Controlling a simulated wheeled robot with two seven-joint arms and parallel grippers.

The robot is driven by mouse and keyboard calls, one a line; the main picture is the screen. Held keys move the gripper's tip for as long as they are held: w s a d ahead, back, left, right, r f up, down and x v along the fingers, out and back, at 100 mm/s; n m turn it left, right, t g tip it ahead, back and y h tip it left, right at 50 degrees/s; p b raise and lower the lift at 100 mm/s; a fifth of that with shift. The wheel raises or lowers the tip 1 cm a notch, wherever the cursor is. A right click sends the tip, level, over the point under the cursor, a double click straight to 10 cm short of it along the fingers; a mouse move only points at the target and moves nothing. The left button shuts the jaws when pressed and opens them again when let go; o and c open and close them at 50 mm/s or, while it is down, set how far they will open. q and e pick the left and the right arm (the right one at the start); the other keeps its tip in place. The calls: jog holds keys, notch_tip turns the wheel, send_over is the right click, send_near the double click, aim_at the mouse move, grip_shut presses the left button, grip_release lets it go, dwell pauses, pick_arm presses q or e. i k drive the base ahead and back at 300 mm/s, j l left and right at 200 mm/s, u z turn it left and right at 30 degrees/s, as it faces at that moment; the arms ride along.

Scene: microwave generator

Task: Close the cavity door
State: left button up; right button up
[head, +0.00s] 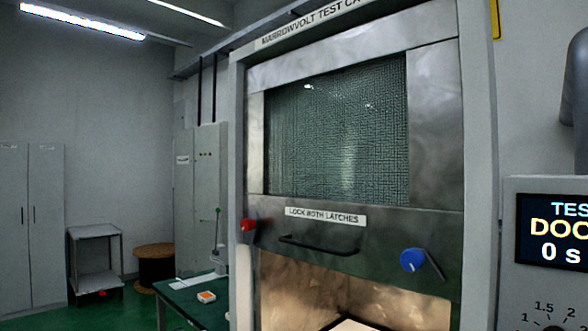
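The cavity door (360,232) is a steel panel with a dark mesh window (335,130), set in a pale upright frame. It sits raised, with the lit, brownish cavity (290,290) open below its lower edge. A dark bar handle (318,245) is fixed low on the door, under a label reading "LOCK BOTH LATCHES" (326,217). A red latch knob (248,225) is at the left side and a blue latch knob (412,260) with a dark lever is at the right. Neither gripper is in view. The bottom of the cavity is cut off by the frame.
A control box with a display (553,230), partly cut off and reading "0 s", stands at the right. A green table (195,300) with a small orange-and-white item (206,296) is at the left. A grey cart (95,262), wooden drum (154,268) and cabinets (30,220) stand behind.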

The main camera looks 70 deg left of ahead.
aim_at(364, 240)
jog(key=u, duration=2.15)
